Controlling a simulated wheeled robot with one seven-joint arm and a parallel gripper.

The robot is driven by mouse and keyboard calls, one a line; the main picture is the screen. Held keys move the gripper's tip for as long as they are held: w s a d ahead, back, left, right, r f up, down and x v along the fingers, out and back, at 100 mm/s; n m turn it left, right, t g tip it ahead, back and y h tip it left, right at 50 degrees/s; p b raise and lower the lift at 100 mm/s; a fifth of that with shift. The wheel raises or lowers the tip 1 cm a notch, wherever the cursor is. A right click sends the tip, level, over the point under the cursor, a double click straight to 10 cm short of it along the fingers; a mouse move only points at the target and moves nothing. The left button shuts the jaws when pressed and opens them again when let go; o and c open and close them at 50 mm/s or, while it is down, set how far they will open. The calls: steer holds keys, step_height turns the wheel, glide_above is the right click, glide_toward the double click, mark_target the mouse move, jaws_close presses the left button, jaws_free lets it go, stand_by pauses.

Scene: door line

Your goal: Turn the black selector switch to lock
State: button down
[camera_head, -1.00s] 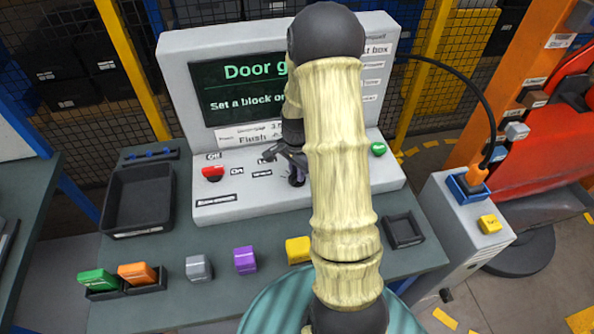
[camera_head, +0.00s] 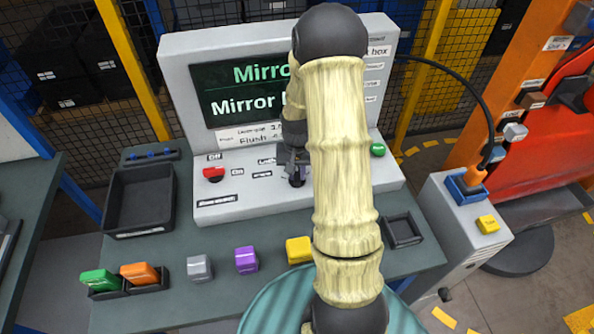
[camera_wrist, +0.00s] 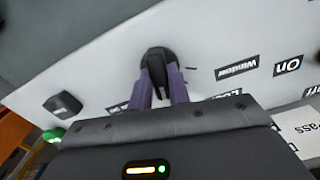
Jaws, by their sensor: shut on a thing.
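The black selector switch (camera_wrist: 157,62) sits on the light grey sloped panel. In the wrist view its raised handle stands between the two purple fingers of my gripper (camera_wrist: 158,85), which is shut on it. In the head view my gripper (camera_head: 297,172) is at the panel, right of the red switch, and my arm hides part of it. Which label the handle points to cannot be told.
A red switch (camera_head: 213,173) with Off and On labels is to the left, a green button (camera_head: 378,150) to the right. The screen (camera_head: 240,92) shows partly hidden "Mirror" text. Coloured blocks, such as the purple one (camera_head: 246,260), stand on the bench in front.

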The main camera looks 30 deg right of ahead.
mark_target(296, 173)
steer(key=n, duration=0.2)
steer(key=n+p, duration=0.1)
steer(key=n, duration=0.1)
steer(key=shift+w+r+n, duration=0.15)
steer(key=shift+n, duration=0.15)
steer(key=shift+n+p, duration=0.4)
steer(key=shift+n, duration=1.3)
steer(key=c, duration=1.3)
jaws_free()
step_height(296, 173, up, 17)
steer(key=shift+r+b, duration=0.1)
steer(key=shift+b, duration=0.55)
